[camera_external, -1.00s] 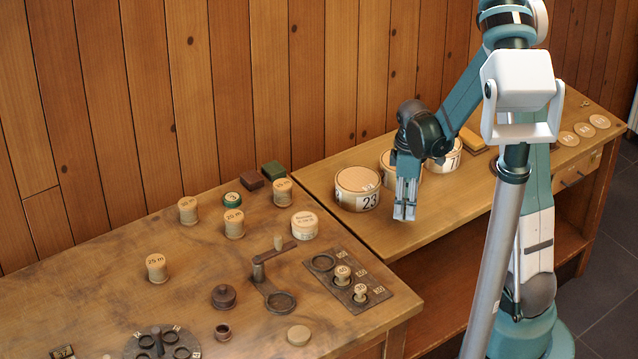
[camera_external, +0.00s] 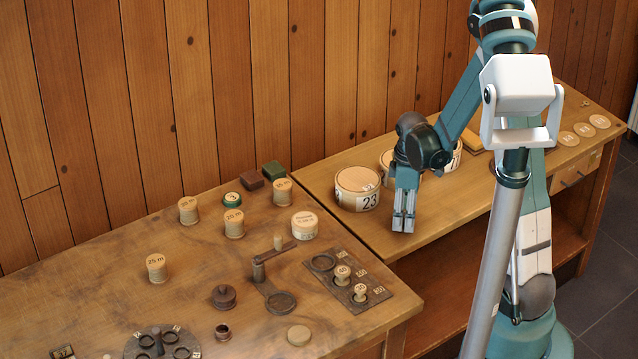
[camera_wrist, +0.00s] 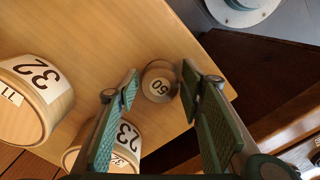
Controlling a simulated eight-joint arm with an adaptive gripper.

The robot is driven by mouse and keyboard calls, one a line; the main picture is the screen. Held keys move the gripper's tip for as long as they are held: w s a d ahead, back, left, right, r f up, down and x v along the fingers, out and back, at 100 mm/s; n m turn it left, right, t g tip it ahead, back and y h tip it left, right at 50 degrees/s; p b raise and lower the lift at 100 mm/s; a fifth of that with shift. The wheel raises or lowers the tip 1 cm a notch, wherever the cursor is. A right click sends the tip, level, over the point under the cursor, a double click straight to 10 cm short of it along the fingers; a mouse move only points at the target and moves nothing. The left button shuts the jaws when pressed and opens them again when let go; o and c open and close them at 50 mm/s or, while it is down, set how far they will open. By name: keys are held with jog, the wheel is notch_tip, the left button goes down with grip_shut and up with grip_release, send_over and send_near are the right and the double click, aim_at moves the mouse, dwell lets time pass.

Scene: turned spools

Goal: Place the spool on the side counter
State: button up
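The spool (camera_wrist: 160,86) is a small pale wooden one marked 50. Whether the spool touches the counter top cannot be told.
A round box marked 23 (camera_external: 357,189) stands left of my gripper, with more round boxes behind it. The counter's front edge is close. The workbench (camera_external: 120,255) at left holds several spools and a dark slotted plate (camera_external: 378,306).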

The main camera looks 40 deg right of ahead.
jog(key=shift+o, duration=0.3)
jog(key=shift+r, duration=0.15)
notch_tip(320, 180, up, 12)
jog(key=p, duration=0.2)
dwell(0.7)
dwell(0.5)
jog(key=shift+r, duration=0.15)
jog(key=s+a+r+m+t, duration=0.3)
jog(key=s+a+r, duration=0.3)
jog(key=s+r, duration=0.2)
jog(key=s+a+r+m+t, duration=0.4)
jog(key=s+a+r+m, duration=0.2)
jog(key=r, duration=0.5)
jog(key=s+a, duration=0.1)
jog(key=s, duration=0.1)
jog(key=shift+s, duration=0.35)
